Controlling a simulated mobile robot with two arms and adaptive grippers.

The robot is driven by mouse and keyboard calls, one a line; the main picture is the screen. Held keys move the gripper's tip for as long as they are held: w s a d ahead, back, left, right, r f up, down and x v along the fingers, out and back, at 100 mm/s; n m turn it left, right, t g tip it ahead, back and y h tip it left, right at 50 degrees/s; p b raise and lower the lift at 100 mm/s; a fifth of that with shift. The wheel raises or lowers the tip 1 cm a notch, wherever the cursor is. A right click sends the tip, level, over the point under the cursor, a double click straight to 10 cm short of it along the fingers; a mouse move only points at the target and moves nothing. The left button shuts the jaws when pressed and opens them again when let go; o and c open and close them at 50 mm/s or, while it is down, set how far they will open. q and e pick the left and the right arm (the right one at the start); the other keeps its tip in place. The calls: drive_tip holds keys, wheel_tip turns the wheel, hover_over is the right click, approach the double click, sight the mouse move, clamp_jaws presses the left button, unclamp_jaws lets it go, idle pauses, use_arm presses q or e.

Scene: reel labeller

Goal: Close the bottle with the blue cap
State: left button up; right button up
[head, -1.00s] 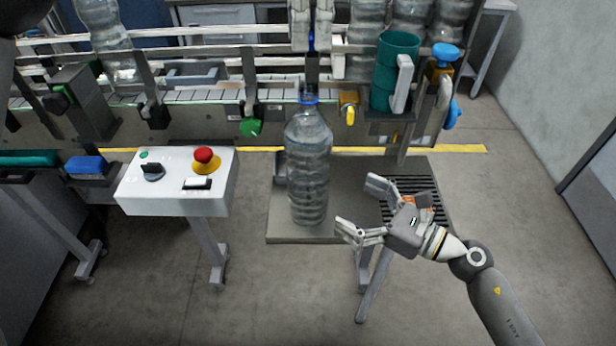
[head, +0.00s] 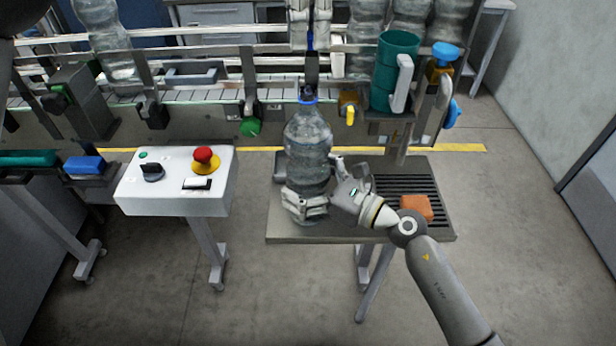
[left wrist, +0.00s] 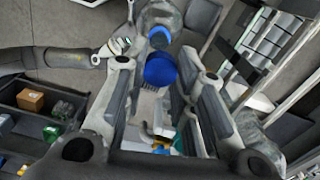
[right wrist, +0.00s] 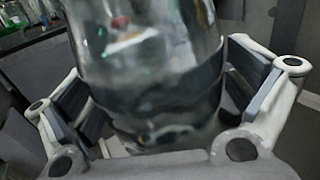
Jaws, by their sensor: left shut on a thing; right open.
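The clear bottle (head: 308,145) stands upright on the grey table, with a blue ring at its neck and a dark opening on top. My right gripper (head: 322,190) is open around its lower body. In the right wrist view the bottle (right wrist: 150,60) fills the space between the spread fingers (right wrist: 165,95); contact cannot be told. My left gripper (head: 310,42) is high behind the bottle in the head view, shut on the blue cap (left wrist: 160,70). The left wrist view shows the cap between its fingers, apart from the bottle neck (left wrist: 159,38).
A white control box (head: 178,180) with a red button stands left of the table. An orange block (head: 416,208) lies on the table's black grate (head: 400,187). A conveyor (head: 200,96) with bottles, a green cup (head: 394,70) and fittings runs behind.

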drive_tip(key=c, duration=1.5)
use_arm(q)
hover_over(308, 89)
drive_tip(key=shift+f, duration=2.5)
use_arm(e)
drive_tip(key=shift+o, duration=0.2)
use_arm(q)
drive_tip(key=shift+f, duration=0.85)
drive_tip(key=shift+f, duration=0.6)
